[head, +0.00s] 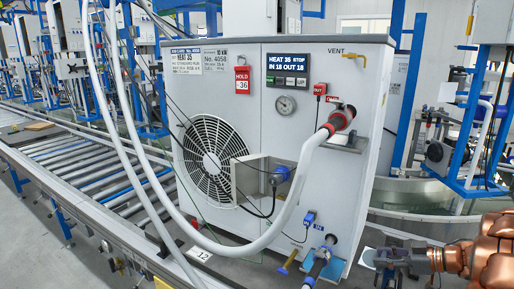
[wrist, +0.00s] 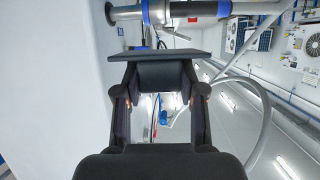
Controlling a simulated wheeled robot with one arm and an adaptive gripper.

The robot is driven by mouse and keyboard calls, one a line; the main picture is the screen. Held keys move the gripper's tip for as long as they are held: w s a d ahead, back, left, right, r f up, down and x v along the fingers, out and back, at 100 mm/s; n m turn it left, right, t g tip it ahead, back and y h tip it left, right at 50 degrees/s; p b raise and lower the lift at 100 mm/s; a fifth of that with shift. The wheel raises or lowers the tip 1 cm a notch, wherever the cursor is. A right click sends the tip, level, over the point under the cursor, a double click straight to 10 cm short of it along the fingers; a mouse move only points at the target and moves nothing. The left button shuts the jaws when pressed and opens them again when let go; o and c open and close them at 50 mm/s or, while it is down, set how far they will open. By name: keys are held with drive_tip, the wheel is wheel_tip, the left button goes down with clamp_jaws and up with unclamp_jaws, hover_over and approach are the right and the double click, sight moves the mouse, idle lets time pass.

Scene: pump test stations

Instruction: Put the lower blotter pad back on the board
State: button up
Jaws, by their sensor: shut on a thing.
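My gripper (head: 388,264) is at the lower right of the head view, to the right of the pump unit's lower front corner. In the wrist view my gripper (wrist: 160,88) is shut on a dark block with a wide flat dark plate (wrist: 158,54) across its far end. This looks like the blotter pad, seen nearly edge-on. A pale flat patch (head: 368,258) shows just left of my gripper in the head view; I cannot tell what it is. I cannot make out the board for certain in either view.
The white pump unit (head: 290,120) fills the middle, with a thick white hose (head: 285,215) curving across its front. A roller conveyor (head: 95,165) runs along the left. Pipes (wrist: 170,12) cross above the plate.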

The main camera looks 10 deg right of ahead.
drive_tip(key=w+a+r+m+t+h, duration=0.1)
drive_tip(key=w+a+r, duration=0.1)
drive_tip(key=w+a, duration=0.45)
drive_tip(key=w+a+r+m+h, duration=0.1)
drive_tip(key=w+a+r, duration=0.2)
drive_tip(key=w+a, duration=0.35)
drive_tip(key=a+r+m+t+h, duration=0.1)
drive_tip(key=a+r+m+h, duration=0.1)
drive_tip(key=a, duration=0.5)
drive_tip(key=w+a+r+m+t+h, duration=0.1)
drive_tip(key=a+r+h, duration=0.1)
drive_tip(key=a, duration=0.6)
drive_tip(key=shift+w+r+m, duration=0.15)
drive_tip(key=shift+r+m, duration=0.25)
drive_tip(key=shift+r, duration=0.15)
